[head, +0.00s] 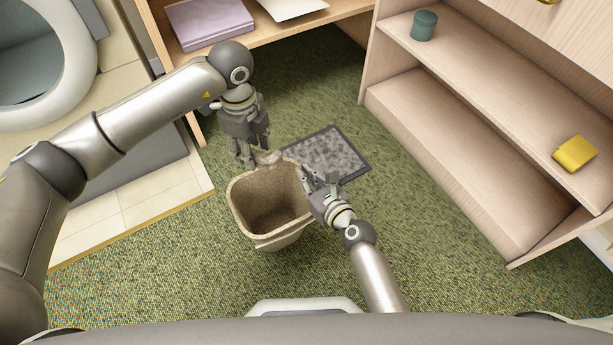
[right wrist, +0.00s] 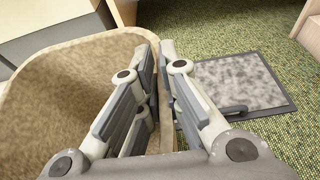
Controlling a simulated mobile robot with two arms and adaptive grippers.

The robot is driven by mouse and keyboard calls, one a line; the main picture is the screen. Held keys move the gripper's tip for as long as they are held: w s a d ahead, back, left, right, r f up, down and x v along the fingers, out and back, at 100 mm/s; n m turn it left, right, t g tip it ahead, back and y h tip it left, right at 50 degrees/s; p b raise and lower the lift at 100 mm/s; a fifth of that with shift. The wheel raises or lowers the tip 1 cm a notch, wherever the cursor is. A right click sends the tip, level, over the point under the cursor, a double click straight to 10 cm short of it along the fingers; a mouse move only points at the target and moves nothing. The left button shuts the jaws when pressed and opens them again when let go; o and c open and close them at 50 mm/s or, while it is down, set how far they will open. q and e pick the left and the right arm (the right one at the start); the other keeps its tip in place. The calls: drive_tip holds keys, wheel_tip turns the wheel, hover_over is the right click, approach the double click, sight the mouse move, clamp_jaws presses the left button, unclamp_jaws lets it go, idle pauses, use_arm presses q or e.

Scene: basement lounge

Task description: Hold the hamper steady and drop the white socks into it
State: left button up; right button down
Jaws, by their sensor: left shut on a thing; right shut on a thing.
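The hamper (head: 246,208) is a tan, open-topped bin standing upright on the green carpet. Its inside looks empty in the head view, and its rim and inner wall (right wrist: 62,95) fill the left of the right wrist view. My right gripper (head: 307,178) is shut on the hamper's right rim, with its fingers (right wrist: 160,110) on either side of the wall. My left gripper (head: 247,158) points down at the hamper's far edge. It is shut on a pale, lumpy bundle, which looks like the white socks (head: 268,157); the fingers partly hide it.
A grey mat (head: 328,154) lies just behind and right of the hamper. A wooden shelf unit (head: 440,125) with a teal canister (head: 423,25) and yellow item (head: 574,153) stands at right. A desk with a purple book (head: 209,22) is behind.

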use_arm(q)
wheel_tip(320, 180, down, 8)
drive_tip(key=shift+f, duration=0.25)
use_arm(e)
drive_tip(key=shift+d+f, duration=0.1)
use_arm(q)
drive_tip(key=o, duration=0.6)
drive_tip(key=shift+f, duration=0.25)
drive_tip(key=shift+c, duration=0.2)
drive_tip(key=o, duration=0.5)
drive_tip(key=shift+r, duration=0.1)
drive_tip(key=shift+o, duration=0.2)
wheel_tip(320, 180, up, 12)
use_arm(e)
drive_tip(key=c, duration=1.5)
unclamp_jaws()
